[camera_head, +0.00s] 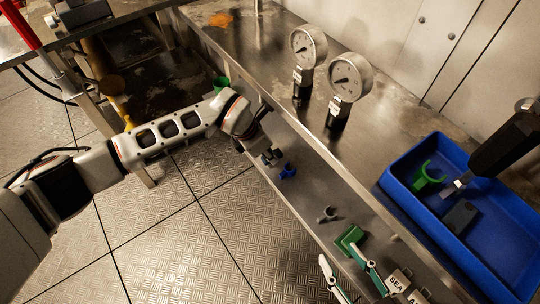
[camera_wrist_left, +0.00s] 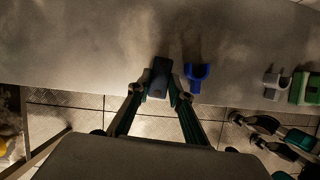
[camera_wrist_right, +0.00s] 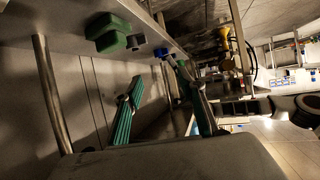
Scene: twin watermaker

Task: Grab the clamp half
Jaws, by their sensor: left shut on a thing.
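A blue U-shaped clamp half (camera_head: 288,173) sits on the lower steel ledge, just right of my left gripper (camera_head: 270,158). In the left wrist view, my left gripper (camera_wrist_left: 158,92) is shut on a dark blue-grey block (camera_wrist_left: 159,76), and the blue clamp half (camera_wrist_left: 197,76) stands beside it, apart from the fingers. A grey clamp half (camera_head: 327,214) stands further along the ledge. A green clamp half (camera_head: 430,176) lies in the blue tray (camera_head: 393,181).
Two pressure gauges (camera_head: 309,45) (camera_head: 350,76) rise from the upper bench. A dark block (camera_head: 460,216) lies in the tray. Floor is open left of the ledge.

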